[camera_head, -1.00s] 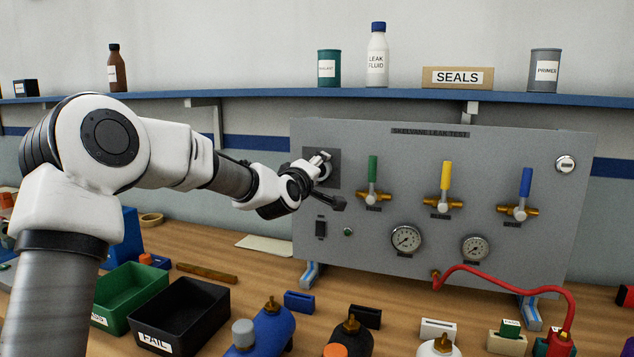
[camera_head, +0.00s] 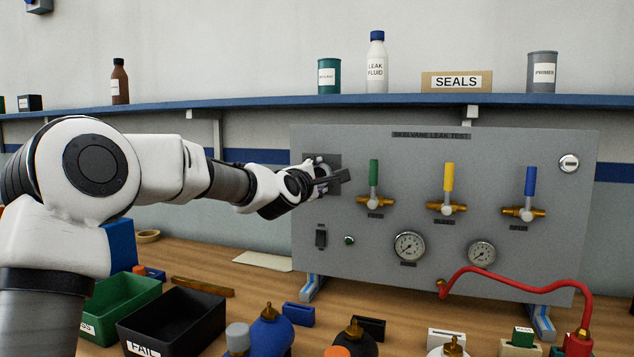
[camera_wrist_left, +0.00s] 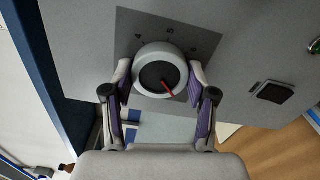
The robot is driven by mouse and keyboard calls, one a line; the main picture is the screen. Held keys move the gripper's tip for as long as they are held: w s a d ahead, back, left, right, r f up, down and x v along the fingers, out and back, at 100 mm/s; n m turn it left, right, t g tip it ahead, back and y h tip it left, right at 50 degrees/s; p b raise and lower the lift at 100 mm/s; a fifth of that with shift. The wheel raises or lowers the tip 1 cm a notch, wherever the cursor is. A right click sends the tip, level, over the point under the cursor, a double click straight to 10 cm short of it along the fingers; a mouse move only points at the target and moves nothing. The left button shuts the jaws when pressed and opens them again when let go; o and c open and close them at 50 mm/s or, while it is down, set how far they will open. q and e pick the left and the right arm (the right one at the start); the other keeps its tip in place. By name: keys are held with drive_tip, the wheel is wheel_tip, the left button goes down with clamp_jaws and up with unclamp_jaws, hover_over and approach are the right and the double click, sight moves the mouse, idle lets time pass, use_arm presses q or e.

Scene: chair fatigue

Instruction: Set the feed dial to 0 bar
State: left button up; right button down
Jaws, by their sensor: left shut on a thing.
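The feed dial (camera_wrist_left: 158,50) is a round pale knob with a dark grey face and a red pointer line, set on a dark square plate (camera_wrist_left: 125,24) on the grey test panel (camera_head: 460,155). In the left wrist view the red line points to the lower right of the picture. In the head view my left gripper (camera_head: 328,178) covers most of the dial at the panel's upper left. My right gripper is out of view.
Green (camera_head: 374,174), yellow (camera_head: 449,177) and blue (camera_head: 529,181) valve handles stand to the right on the panel. A black switch (camera_head: 321,238) and two gauges sit lower. Green and black bins (camera_head: 190,310) and several bottles stand on the bench in front.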

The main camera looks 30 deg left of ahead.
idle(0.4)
use_arm(q)
drive_tip(key=o, duration=1.2)
drive_tip(key=shift+c, duration=0.2)
drive_tip(key=v, duration=0.7)
drive_tip(key=shift+s, duration=0.2)
drive_tip(key=shift+d, duration=0.1)
